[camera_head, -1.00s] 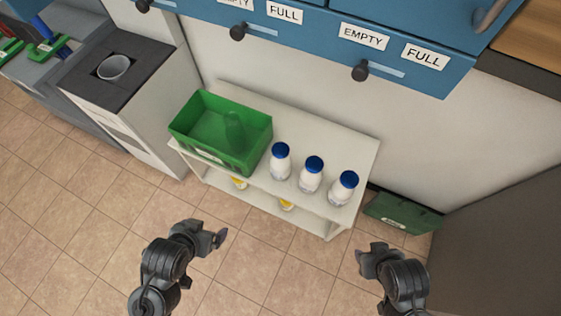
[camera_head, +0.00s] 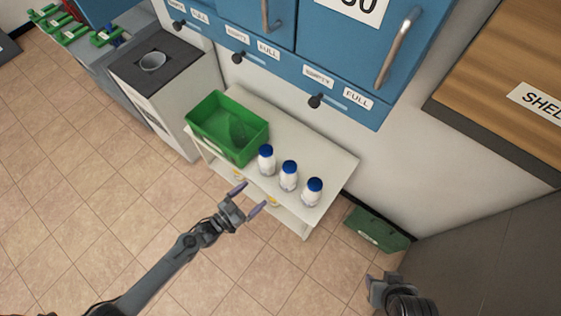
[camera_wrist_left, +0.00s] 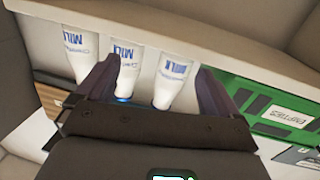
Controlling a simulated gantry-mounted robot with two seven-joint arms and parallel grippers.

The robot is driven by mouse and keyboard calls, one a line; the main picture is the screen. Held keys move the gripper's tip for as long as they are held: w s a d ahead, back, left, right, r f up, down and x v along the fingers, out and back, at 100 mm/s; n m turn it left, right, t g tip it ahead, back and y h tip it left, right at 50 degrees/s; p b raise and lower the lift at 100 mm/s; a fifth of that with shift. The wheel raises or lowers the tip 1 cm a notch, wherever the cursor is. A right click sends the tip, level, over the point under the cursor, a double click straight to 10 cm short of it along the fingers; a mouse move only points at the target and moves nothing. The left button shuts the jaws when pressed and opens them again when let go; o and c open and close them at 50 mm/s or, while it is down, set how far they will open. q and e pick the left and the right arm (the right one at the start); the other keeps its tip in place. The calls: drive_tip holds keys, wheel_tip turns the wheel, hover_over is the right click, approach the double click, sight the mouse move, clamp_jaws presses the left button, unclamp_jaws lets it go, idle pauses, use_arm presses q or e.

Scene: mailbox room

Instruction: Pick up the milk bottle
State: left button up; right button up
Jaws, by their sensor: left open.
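Three white milk bottles with blue caps stand upright in a row on the white shelf unit (camera_head: 335,172): the left bottle (camera_head: 266,160), the middle bottle (camera_head: 288,178) and the right bottle (camera_head: 313,192). My left gripper (camera_head: 248,199) is open and empty, in front of the shelf and apart from the bottles. The left wrist view is upside down; the left bottle (camera_wrist_left: 173,80) and middle bottle (camera_wrist_left: 127,65) appear between the fingers, the right bottle (camera_wrist_left: 80,52) outside them. My right gripper (camera_head: 378,287) is at the lower right, its jaws unclear.
A green crate (camera_head: 203,138) sits on the shelf left of the bottles; its label shows in the left wrist view. Another green crate (camera_head: 376,232) is on the floor at right. Blue cabinets (camera_head: 330,60) hang above. The tiled floor in front is clear.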

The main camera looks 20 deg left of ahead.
sight(260, 167)
use_arm(q)
drive_tip(key=shift+m, duration=0.3)
drive_tip(key=w+r, duration=0.1)
drive_tip(key=w, duration=0.2)
drive_tip(key=w+r, duration=0.2)
drive_tip(key=w, duration=0.1)
drive_tip(key=w+d+r+b, duration=0.1)
drive_tip(key=w+r, duration=0.1)
drive_tip(key=w, duration=0.1)
drive_tip(key=shift+w+r, duration=0.1)
drive_tip(key=shift+w, duration=0.3)
drive_tip(key=shift+w+b, duration=0.3)
drive_tip(key=shift+b, duration=0.3)
drive_tip(key=b+x, duration=0.2)
drive_tip(key=x, duration=0.2)
drive_tip(key=shift+s+d, duration=0.15)
drive_tip(key=shift+d, duration=0.1)
use_arm(e)
drive_tip(key=f, duration=0.1)
drive_tip(key=a+f, duration=0.1)
drive_tip(key=f, duration=0.1)
drive_tip(key=shift+w+a+f, duration=0.15)
drive_tip(key=shift+w+f, duration=0.05)
drive_tip(key=shift+w, duration=0.05)
